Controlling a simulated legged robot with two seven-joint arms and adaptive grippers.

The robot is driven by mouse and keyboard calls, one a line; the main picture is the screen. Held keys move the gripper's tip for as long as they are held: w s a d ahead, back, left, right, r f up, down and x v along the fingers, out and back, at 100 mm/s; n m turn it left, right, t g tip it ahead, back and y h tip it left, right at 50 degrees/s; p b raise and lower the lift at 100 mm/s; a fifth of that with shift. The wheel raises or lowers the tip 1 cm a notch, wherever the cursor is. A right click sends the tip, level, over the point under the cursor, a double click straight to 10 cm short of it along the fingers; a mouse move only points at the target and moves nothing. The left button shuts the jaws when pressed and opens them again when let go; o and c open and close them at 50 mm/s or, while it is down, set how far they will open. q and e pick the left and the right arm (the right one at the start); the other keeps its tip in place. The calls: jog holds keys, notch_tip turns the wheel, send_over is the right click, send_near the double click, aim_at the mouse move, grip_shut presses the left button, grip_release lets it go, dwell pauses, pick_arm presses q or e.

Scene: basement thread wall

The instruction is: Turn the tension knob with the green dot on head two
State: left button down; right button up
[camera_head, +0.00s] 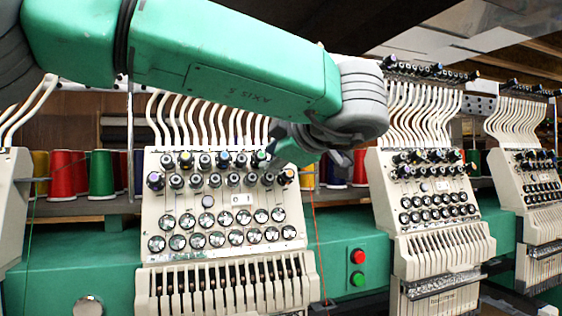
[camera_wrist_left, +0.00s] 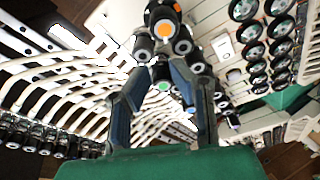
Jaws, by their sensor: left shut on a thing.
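In the left wrist view the green-dot knob (camera_wrist_left: 163,86) lies between my fingers. In the left wrist view the left gripper (camera_wrist_left: 160,76) is shut on the knob, a finger on each side. My right gripper is in neither view.
An orange-dot knob (camera_wrist_left: 165,28) and dark knobs crowd close around the fingers. White thread tubes (camera_head: 215,120) rise behind. Another head (camera_head: 430,245) stands to the right. Red (camera_head: 357,256) and green buttons (camera_head: 357,279) are on the green beam between the heads.

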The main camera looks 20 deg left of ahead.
pick_arm(q)
jog(key=n, duration=0.1)
jog(key=n+b, duration=0.1)
jog(key=n, duration=0.1)
jog(key=r+n+g, duration=0.1)
jog(key=n, duration=0.1)
jog(key=shift+w+a, duration=0.1)
jog(key=shift+a, duration=0.3)
jog(key=n, duration=0.1)
jog(key=n+b, duration=0.2)
jog(key=n, duration=0.1)
jog(key=shift+f+g+h, duration=0.25)
jog(key=shift+g+h, duration=0.15)
jog(key=shift+s+a+n+b, duration=0.3)
jog(key=shift+a+n+b, duration=0.1)
jog(key=shift+n, duration=0.2)
jog(key=shift+d, duration=0.2)
jog(key=c, duration=1.6)
grip_release()
jog(key=shift+o, duration=0.9)
jog(key=shift+w, duration=0.15)
jog(key=shift+r, duration=0.1)
